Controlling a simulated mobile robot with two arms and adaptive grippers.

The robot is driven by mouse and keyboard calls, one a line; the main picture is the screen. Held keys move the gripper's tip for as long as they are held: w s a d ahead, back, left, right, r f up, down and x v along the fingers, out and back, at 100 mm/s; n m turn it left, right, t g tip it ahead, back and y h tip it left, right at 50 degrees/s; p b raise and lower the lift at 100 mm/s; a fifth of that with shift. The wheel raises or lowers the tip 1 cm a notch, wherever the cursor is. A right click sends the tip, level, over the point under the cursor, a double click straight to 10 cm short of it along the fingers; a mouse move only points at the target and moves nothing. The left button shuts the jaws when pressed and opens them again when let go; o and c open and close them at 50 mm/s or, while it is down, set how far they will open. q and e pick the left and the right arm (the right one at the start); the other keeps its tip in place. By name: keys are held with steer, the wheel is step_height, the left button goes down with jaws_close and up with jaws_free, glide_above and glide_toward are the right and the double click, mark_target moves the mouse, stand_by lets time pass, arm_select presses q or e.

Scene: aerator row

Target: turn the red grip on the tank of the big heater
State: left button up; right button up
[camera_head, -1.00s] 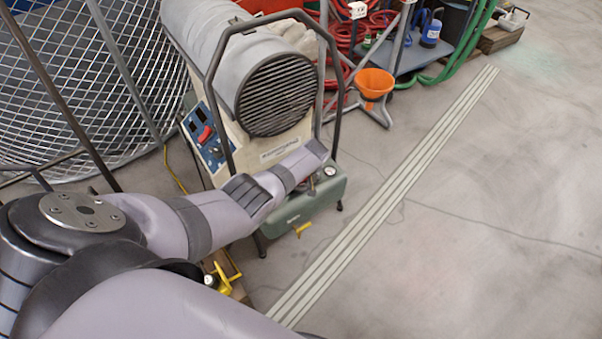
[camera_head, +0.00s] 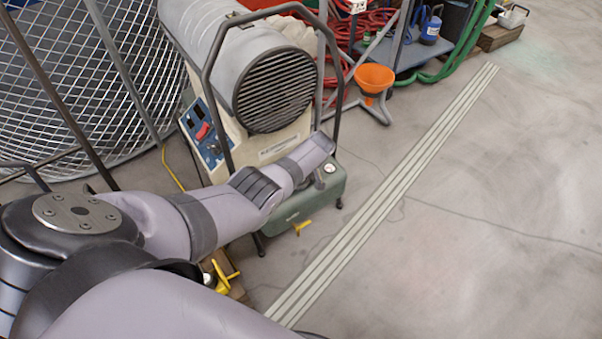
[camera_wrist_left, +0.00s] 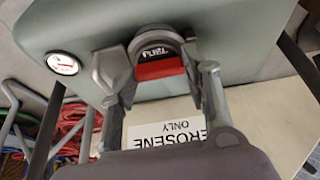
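The big heater (camera_head: 262,88) is a grey drum with a black round grille, above a green tank (camera_head: 322,196). In the left wrist view the red grip (camera_wrist_left: 160,69) is a short bar on a dark round cap marked FUEL, on the green tank wall (camera_wrist_left: 175,15). My left gripper (camera_wrist_left: 160,78) is open, with one grey finger on each side of the red grip. A small gap shows at the left finger; I cannot tell whether the right finger touches. In the head view my left arm reaches over the tank, and the gripper and grip are hidden. My right gripper is not in view.
A dark tubular frame (camera_head: 208,85) surrounds the heater. A control panel (camera_head: 204,134) with a red switch is on its side. A pressure gauge (camera_wrist_left: 63,63) sits beside the cap. An orange funnel (camera_head: 374,78) stands behind. The floor at right is clear.

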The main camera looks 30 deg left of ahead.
arm_select(q)
steer(key=o, duration=0.4)
steer(key=shift+o, duration=0.2)
steer(key=shift+r, duration=0.1)
steer(key=v, duration=1.1)
steer(key=shift+d+r, duration=0.2)
steer(key=shift+r, duration=0.15)
steer(key=shift+s, duration=0.1)
